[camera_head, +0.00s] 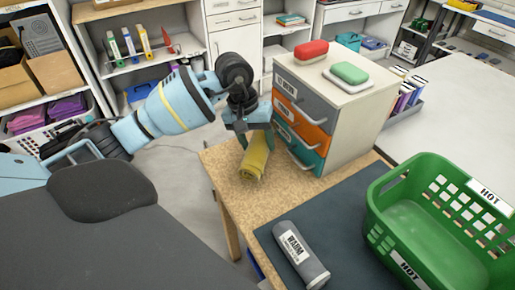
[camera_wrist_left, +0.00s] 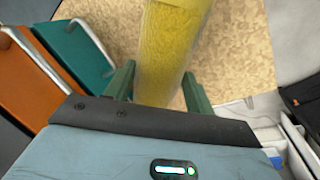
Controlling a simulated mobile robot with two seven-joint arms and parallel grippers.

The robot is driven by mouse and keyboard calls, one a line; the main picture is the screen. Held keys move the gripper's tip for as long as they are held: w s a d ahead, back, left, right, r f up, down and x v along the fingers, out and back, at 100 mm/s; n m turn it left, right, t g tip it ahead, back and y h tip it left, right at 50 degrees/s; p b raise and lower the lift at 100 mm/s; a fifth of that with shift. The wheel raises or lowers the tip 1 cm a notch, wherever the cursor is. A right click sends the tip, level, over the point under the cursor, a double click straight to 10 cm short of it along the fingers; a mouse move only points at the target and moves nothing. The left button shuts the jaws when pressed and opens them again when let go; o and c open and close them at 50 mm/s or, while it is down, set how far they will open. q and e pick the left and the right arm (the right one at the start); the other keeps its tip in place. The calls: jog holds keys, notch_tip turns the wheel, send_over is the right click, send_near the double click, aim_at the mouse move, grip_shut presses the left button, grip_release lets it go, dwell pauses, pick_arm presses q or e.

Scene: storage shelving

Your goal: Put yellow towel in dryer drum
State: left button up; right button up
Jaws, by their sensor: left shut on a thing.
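The yellow towel (camera_head: 254,164) is a tight roll over the left part of the wooden tabletop, in front of the small drawer cabinet. My left gripper (camera_head: 247,138) is shut on its upper end and points down. In the left wrist view, the yellow towel (camera_wrist_left: 170,45) lies between the two green fingers of my left gripper (camera_wrist_left: 158,82). I cannot tell whether the towel's lower end touches the table. No dryer drum can be made out in either view. My right gripper is not in view.
The drawer cabinet (camera_head: 345,110) stands close right of my left gripper, with red and green items on top. A grey roll marked WARM (camera_head: 301,256) lies on the dark mat (camera_head: 340,215). A green basket marked HOT (camera_head: 405,263) stands at right. Shelves line the back.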

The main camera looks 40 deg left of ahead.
aim_at(258, 149)
pick_arm(q)
jog(key=shift+w+f, duration=0.15)
jog(key=shift+w, duration=0.1)
jog(key=shift+f, duration=1.55)
jog(key=shift+f, duration=0.2)
jog(key=o, duration=1.1)
jog(key=shift+s, duration=0.1)
